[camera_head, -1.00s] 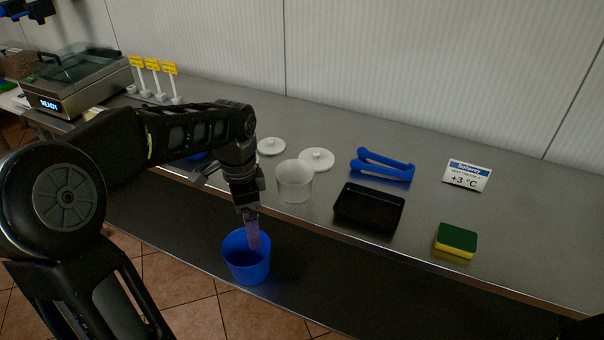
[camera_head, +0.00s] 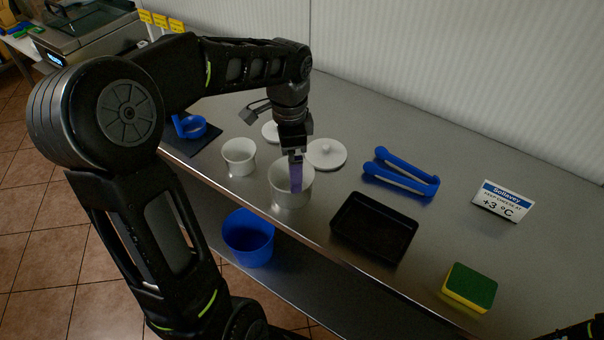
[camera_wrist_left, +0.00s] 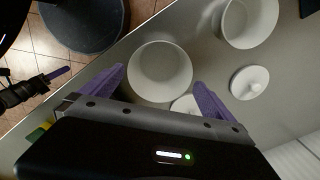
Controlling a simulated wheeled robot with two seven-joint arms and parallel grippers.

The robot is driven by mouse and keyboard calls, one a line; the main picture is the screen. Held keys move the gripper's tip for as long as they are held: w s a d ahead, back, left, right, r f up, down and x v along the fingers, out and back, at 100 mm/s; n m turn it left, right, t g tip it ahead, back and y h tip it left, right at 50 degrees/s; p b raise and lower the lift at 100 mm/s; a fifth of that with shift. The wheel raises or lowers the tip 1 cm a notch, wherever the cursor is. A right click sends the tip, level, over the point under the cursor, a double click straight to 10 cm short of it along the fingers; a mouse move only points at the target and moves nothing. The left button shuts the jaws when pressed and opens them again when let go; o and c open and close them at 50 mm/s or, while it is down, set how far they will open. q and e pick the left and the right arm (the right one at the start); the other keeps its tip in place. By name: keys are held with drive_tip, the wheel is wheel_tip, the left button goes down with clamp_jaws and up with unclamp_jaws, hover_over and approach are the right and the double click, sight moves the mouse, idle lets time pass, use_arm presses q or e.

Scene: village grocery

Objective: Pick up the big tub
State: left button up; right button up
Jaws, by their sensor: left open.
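The big tub (camera_head: 283,197) is white, round and open, upright near the counter's front edge. My left gripper (camera_head: 296,188) points down at it in the head view, its purple fingers overlapping the tub's opening. In the left wrist view my left gripper (camera_wrist_left: 158,77) is open, with its fingertips apart on either side of the big tub (camera_wrist_left: 160,92); I cannot tell whether they are above or below the rim. A smaller white tub (camera_head: 239,163) stands to the left. My right gripper (camera_wrist_left: 57,75) shows small at the left wrist view's edge, its opening unclear.
Two white knobbed lids (camera_head: 326,153) lie behind the tubs. A blue bin (camera_head: 248,240) sits below the counter edge.

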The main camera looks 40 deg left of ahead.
idle(0.3)
use_arm(q)
drive_tip(key=shift+f, duration=1.3)
drive_tip(key=shift+f+p, duration=0.3)
drive_tip(key=shift+f, duration=2.3)
drive_tip(key=shift+c, duration=0.6)
drive_tip(key=c, duration=0.8)
drive_tip(key=shift+c, duration=0.2)
